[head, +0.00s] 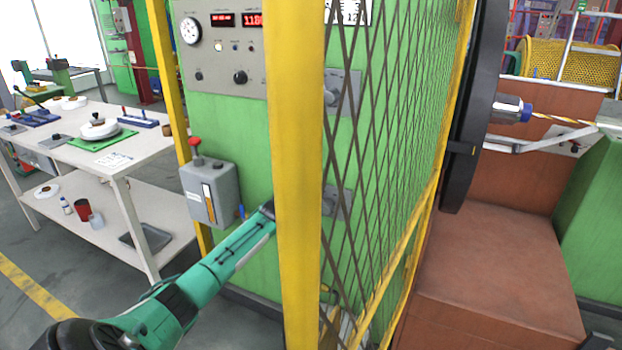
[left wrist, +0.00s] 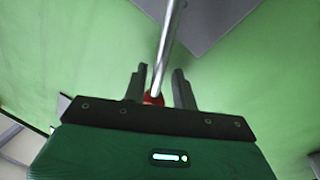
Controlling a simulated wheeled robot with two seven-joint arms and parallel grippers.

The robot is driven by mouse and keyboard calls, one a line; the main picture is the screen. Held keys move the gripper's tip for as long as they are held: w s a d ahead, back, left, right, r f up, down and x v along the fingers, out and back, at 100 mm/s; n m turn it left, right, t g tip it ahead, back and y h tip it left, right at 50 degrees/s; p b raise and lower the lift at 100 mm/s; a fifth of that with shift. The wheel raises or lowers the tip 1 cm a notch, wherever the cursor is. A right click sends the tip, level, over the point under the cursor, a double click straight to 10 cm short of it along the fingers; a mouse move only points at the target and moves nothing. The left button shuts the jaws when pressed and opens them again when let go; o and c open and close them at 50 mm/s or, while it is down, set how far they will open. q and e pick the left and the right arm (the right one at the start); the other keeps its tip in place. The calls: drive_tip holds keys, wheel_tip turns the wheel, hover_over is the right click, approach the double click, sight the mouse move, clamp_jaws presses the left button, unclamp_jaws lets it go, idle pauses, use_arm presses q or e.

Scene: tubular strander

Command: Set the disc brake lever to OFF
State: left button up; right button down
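My left arm comes in from the lower left in the head view. Its dark end (head: 267,209) runs behind the yellow post, which hides the fingertips there. In the left wrist view my left gripper (left wrist: 160,70) has its fingers apart. A red knob (left wrist: 154,98) on a metal lever rod (left wrist: 167,45) sits between them, nearer the left finger. I see a gap to the right finger. The rod runs up toward a grey plate (left wrist: 205,20) on green. A grey box (head: 209,194) with a red-knobbed lever (head: 195,142) and a slot stands left of the post. My right gripper is not in view.
The yellow post (head: 297,180) and mesh guard (head: 390,130) stand close to my arm. A green cabinet carries a gauge panel (head: 225,48) and grey plates (head: 343,92). A white table (head: 75,160) stands left. A brown block (head: 500,270) is at right.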

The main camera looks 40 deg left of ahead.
use_arm(q)
drive_tip(key=shift+s+d, duration=0.1)
drive_tip(key=s+d+f, duration=0.1)
drive_tip(key=s+f, duration=0.1)
drive_tip(key=s, duration=1.1)
drive_tip(key=shift+s+f, duration=0.15)
drive_tip(key=shift+s, duration=0.05)
drive_tip(key=shift+f, duration=0.1)
idle(0.4)
